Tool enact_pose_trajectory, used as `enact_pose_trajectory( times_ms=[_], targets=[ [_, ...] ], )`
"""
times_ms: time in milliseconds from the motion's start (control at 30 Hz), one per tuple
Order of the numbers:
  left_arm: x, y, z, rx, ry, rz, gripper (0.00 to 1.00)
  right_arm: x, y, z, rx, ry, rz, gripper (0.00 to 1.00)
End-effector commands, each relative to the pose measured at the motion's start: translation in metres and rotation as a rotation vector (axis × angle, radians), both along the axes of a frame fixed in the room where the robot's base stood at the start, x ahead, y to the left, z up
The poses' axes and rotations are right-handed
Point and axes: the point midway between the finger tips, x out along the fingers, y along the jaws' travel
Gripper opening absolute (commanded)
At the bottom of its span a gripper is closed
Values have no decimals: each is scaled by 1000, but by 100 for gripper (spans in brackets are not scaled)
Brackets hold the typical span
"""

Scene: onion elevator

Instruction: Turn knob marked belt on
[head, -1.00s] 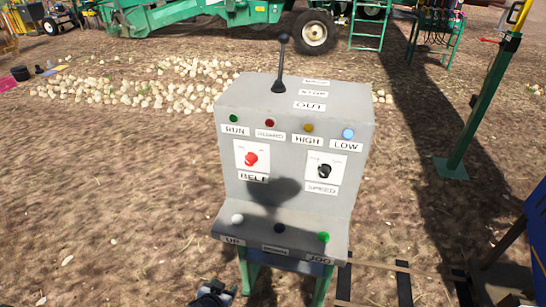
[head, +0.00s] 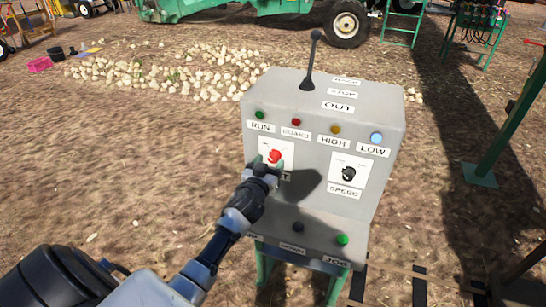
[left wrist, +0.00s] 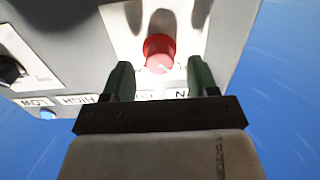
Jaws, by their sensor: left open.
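The red belt knob (head: 274,156) sits on a white plate on the left of the grey control box (head: 393,120). My left gripper (head: 267,164) is at this knob, its fingers reaching toward the panel. In the left wrist view the red knob (left wrist: 160,52) lies just beyond and between the two green fingertips (left wrist: 160,72). The fingers are open, with a gap on each side of the knob. The belt label is mostly hidden behind my gripper. My right gripper is not in view.
The black speed knob (head: 348,173) is to the right on the panel. A black lever (head: 311,62) stands on top of the box. Indicator lamps line the panel's upper part. A dark button (head: 298,227) and a green button (head: 342,239) are on the lower ledge.

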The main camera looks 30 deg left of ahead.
Motion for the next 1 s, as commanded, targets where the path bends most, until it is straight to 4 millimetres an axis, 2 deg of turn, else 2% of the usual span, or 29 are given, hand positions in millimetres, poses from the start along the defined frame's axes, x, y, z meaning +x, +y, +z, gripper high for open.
enact_pose_trajectory(
  times_ms=[100, 200, 533, 867, 1000],
  targets=[
    [15, 4, 0, -1, 0, 0, 58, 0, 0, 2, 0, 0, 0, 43],
    [22, 5, 0, -1, 0, 0, 58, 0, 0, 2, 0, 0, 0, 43],
    [26, 6, -1, 0, 1, -1, 58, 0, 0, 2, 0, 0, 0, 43],
    [26, 6, -1, 0, 1, -1, 10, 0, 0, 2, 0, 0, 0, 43],
    [25, 6, -1, 3, 2, -1, 9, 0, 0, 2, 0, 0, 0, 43]
  ],
)
